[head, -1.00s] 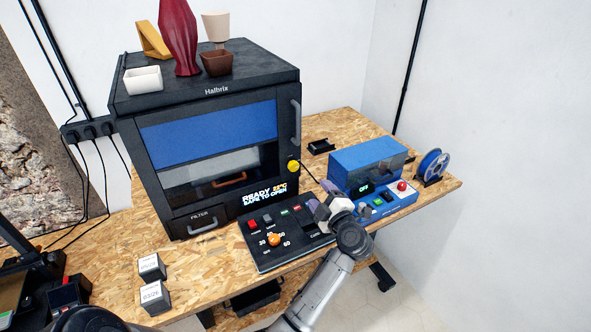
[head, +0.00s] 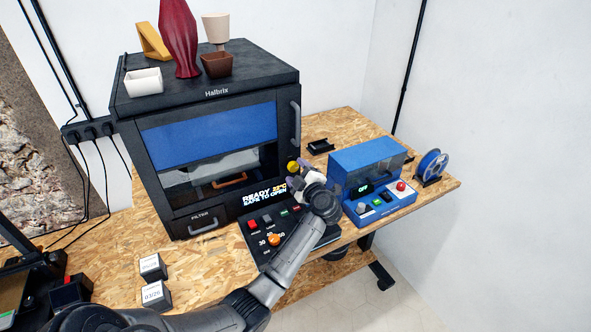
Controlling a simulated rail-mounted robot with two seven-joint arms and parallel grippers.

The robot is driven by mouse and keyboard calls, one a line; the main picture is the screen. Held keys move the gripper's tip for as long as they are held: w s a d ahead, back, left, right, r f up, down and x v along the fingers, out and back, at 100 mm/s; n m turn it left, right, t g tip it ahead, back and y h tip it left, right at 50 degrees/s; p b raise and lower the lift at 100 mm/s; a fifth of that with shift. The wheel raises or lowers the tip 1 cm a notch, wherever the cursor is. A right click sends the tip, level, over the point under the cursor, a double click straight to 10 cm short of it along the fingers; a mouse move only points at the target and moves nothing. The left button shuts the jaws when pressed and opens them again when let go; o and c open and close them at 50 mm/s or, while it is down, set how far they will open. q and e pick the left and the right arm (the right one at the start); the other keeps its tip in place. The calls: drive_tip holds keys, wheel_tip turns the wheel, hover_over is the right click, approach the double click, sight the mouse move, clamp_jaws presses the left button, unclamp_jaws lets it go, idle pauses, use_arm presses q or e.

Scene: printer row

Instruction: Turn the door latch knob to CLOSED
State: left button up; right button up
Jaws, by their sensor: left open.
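The black Halbrix printer (head: 219,91) stands on the wooden bench with its front door down. A yellow knob (head: 292,166), which looks like the door latch knob, sits on the right of its front, below the door handle (head: 295,123). Its marking and exact turn are too small to read. My left gripper (head: 298,174) is open, with its fingertips right at the knob's lower right. I cannot tell whether they touch it. The gripper hides part of the front panel beside the display (head: 258,192). My right gripper is not in view.
A control panel (head: 270,255) with an orange dial (head: 273,240) lies under my left arm. A blue box unit (head: 365,160) stands close to the right of the gripper, with a blue spool (head: 431,165) beyond. Pots and a red vase (head: 180,40) stand on the printer.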

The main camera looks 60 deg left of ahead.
use_arm(q)
drive_tip(key=shift+a, duration=0.8)
drive_tip(key=shift+c, duration=0.2)
drive_tip(key=c, duration=0.9)
